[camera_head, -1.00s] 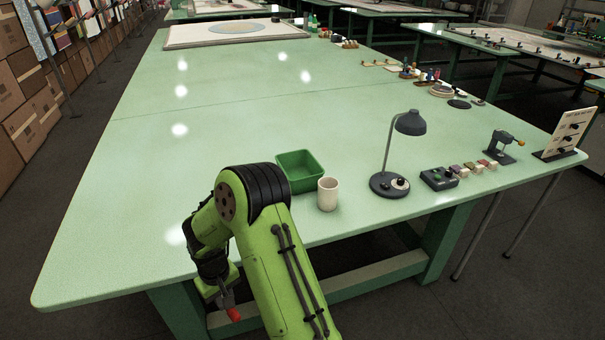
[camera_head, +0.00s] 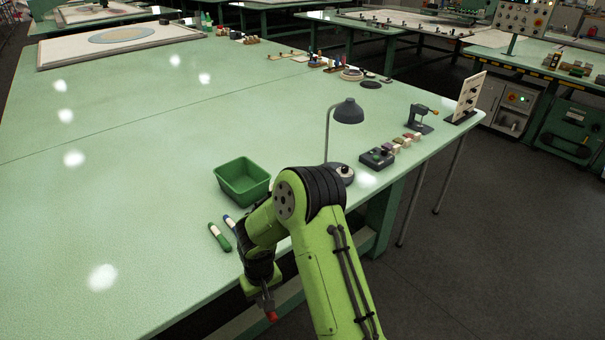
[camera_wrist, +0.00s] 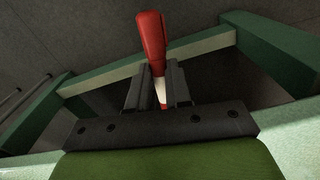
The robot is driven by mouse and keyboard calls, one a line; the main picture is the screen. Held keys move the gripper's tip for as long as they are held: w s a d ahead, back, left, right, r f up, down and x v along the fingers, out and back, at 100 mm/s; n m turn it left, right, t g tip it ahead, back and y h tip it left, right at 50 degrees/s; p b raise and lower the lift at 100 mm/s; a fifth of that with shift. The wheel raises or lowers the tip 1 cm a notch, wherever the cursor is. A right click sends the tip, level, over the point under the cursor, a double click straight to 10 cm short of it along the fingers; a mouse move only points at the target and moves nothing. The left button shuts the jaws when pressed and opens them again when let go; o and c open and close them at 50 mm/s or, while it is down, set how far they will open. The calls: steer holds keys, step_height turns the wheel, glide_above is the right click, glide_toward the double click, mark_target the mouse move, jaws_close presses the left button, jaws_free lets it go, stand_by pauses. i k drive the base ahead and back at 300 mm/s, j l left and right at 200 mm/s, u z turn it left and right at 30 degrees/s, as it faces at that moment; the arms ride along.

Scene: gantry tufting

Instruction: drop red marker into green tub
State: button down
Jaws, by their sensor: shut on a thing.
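My gripper (camera_wrist: 160,88) is shut on the red marker (camera_wrist: 151,38), which has a red end and a white band between the fingers. In the head view the red marker (camera_head: 271,316) hangs below my gripper (camera_head: 264,290), past the near edge of the table. The green tub (camera_head: 243,180) stands on the table, open at the top, beyond my gripper and a little to the left. The inside that shows looks empty.
A grey desk lamp (camera_head: 347,112) and a dark control box (camera_head: 377,158) stand right of the tub. The table's left side is clear.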

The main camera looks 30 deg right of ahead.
mark_target(247, 188)
steer(key=z, duration=0.4)
steer(key=j+z, duration=0.15)
steer(key=z, duration=0.7)
steer(key=j+z, duration=0.1)
steer(key=z, duration=0.75)
steer(key=k+j+z, duration=0.1)
steer(key=z, duration=0.3)
steer(key=k+u, duration=0.1)
steer(key=u, duration=0.35)
steer(key=j+u, duration=0.1)
steer(key=u, duration=0.4)
steer(key=k+j+u, duration=0.1)
steer(key=u, duration=0.35)
steer(key=j+u, duration=0.15)
steer(key=u, duration=0.35)
steer(key=l+u, duration=0.5)
steer(key=u, duration=0.2)
steer(key=l+u, duration=1.15)
steer(key=l, duration=0.15)
steer(key=k+l+u, duration=0.2)
steer(key=l+u, duration=0.2)
steer(key=k+l+u, duration=0.15)
steer(key=l+u, duration=0.2)
steer(key=l, duration=0.1)
